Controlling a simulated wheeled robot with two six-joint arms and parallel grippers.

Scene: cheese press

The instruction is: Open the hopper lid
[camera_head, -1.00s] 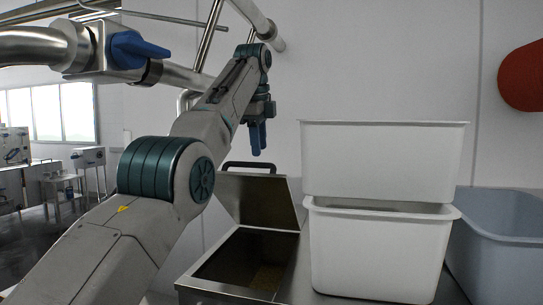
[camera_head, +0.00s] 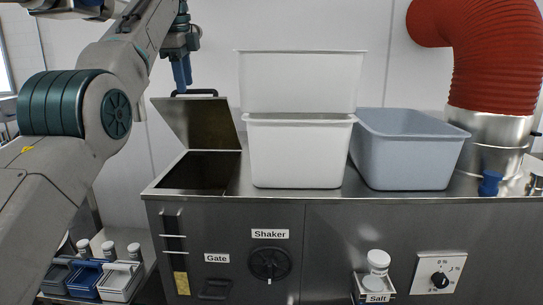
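The hopper lid (camera_head: 197,122) is a metal panel with a dark handle (camera_head: 194,92) along its top edge. It stands raised and tilted back over the hopper opening (camera_head: 200,172) at the left end of the steel machine. The opening's dark inside shows. My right gripper is not in view.
Two stacked white tubs (camera_head: 300,150) stand right of the hopper, with a grey-blue tub (camera_head: 408,150) beside them. A red duct (camera_head: 492,60) rises at the right. The front (camera_head: 330,235) carries a Shaker knob (camera_head: 269,264) and a salt holder (camera_head: 373,296). Small bins (camera_head: 120,282) sit lower left.

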